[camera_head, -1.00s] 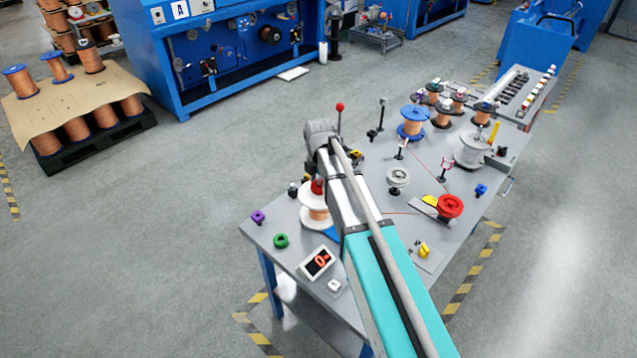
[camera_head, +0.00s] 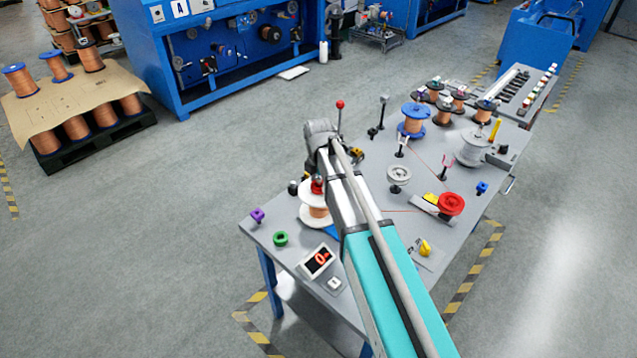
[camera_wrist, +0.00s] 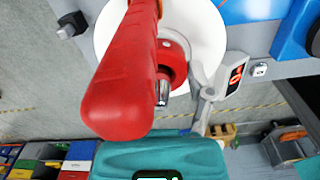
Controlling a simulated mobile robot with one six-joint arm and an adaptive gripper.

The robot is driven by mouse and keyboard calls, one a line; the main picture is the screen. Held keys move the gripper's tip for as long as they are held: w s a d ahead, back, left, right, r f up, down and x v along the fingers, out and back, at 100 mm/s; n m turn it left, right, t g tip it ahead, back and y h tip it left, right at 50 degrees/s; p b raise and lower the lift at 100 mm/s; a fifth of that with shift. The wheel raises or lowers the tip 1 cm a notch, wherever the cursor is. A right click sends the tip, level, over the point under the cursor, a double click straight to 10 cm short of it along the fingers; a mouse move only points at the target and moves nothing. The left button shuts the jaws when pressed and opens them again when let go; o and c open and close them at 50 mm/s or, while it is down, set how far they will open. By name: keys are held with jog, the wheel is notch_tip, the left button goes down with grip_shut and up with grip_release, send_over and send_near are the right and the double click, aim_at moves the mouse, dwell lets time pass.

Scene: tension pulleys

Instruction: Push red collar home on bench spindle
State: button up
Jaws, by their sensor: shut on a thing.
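The copper spool (camera_head: 315,211) with white flanges stands at the near left of the bench; its white flange (camera_wrist: 208,30) fills the upper wrist view. The red collar (camera_wrist: 176,57) sits around the bright metal spindle tip (camera_wrist: 162,94) above that flange; it shows as a small red shape (camera_head: 317,185) in the head view. How far down it sits is unclear. A long red shape (camera_wrist: 125,85) close to the wrist camera hides part of it. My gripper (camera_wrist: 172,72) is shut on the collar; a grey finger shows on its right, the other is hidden.
Right of my arm are a grey pulley (camera_head: 399,175), a red pulley (camera_head: 451,204) and slim posts with a thin red line.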

jog(key=shift+f, duration=0.2)
dwell(0.3)
jog(key=o, duration=1.1)
jog(key=shift+c, duration=0.2)
jog(key=shift+r, duration=0.15)
